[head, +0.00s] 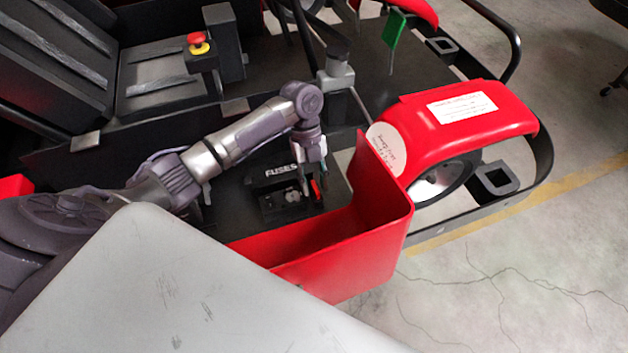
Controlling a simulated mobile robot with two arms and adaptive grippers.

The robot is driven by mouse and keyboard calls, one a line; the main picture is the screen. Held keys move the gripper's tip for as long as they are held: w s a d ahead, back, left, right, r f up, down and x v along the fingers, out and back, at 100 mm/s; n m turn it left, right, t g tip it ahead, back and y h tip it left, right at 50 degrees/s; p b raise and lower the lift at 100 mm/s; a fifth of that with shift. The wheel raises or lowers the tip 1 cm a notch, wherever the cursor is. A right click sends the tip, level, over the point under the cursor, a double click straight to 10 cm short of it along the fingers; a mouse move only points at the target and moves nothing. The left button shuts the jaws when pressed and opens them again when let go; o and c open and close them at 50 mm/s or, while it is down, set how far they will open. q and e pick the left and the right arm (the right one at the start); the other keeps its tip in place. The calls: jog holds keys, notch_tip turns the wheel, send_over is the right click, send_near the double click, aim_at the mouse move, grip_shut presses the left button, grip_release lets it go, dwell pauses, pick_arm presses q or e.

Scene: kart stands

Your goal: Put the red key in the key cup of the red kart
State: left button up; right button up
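The red kart (455,138) fills the middle, with a red front wheel cover and an open red box-shaped side pod (372,262). My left gripper (314,187) points down over the black fuse box behind the pod. A small red piece (316,189), which may be the red key, shows at its fingertips. It is too small to tell whether the fingers are closed on it or only around it. I cannot tell for sure which part is the key cup. My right gripper is out of view.
The black box marked FUSES (279,170) lies close to the fingertips. A red and yellow stop button (199,43) and a green flag (396,27) stand farther back. A grey panel (180,290) covers the lower left. Cracked concrete floor (520,290) is clear at right.

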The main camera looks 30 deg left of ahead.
pick_arm(q)
jog(key=shift+w+a+r, duration=0.1)
jog(key=shift+w+r, duration=0.05)
jog(key=shift+r, duration=0.2)
jog(key=b+v, duration=0.3)
jog(key=v, duration=0.8)
jog(key=shift+r, duration=0.2)
jog(key=shift+a+f, duration=0.1)
